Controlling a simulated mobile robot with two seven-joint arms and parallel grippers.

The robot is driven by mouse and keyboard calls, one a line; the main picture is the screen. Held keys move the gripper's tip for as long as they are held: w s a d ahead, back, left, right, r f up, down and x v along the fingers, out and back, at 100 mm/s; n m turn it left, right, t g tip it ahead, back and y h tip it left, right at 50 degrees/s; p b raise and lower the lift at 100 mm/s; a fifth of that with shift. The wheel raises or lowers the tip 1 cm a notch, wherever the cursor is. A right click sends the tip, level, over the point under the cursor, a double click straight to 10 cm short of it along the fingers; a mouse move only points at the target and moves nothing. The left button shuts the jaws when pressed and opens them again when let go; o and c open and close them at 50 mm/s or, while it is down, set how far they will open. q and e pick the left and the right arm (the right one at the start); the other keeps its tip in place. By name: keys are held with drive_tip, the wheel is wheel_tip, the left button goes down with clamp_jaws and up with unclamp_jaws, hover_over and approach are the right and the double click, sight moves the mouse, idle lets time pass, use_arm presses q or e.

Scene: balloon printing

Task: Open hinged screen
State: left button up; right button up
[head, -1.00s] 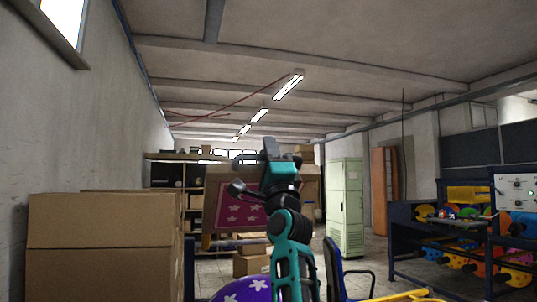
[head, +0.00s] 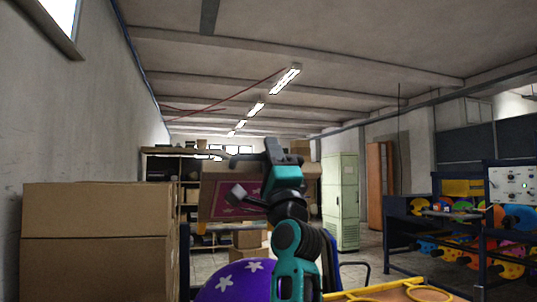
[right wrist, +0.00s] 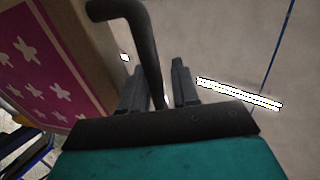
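The hinged screen (head: 233,207) is a light-brown wooden frame around a pink mesh with white stars, mid-picture in the head view. It sits tilted, partly hidden behind my right arm. It also fills the left of the right wrist view (right wrist: 50,75). A dark curved handle (right wrist: 148,45) stands out from its frame. My right gripper (head: 275,150) is raised in front of the screen. In the right wrist view its two fingers (right wrist: 160,80) stand apart on either side of the handle, with a gap showing beside the right finger. My left gripper is not in view.
Cardboard boxes (head: 95,235) are stacked at the left. A purple balloon with white stars (head: 235,280) is below the screen. A yellow frame (head: 385,292) is at the lower right, near a blue rack with coloured discs (head: 463,225). A pale green cabinet (head: 341,205) stands behind.

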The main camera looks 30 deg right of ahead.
drive_tip(key=shift+s+a+f, duration=0.1)
drive_tip(key=shift+s+f, duration=0.25)
drive_tip(key=shift+s, duration=0.3)
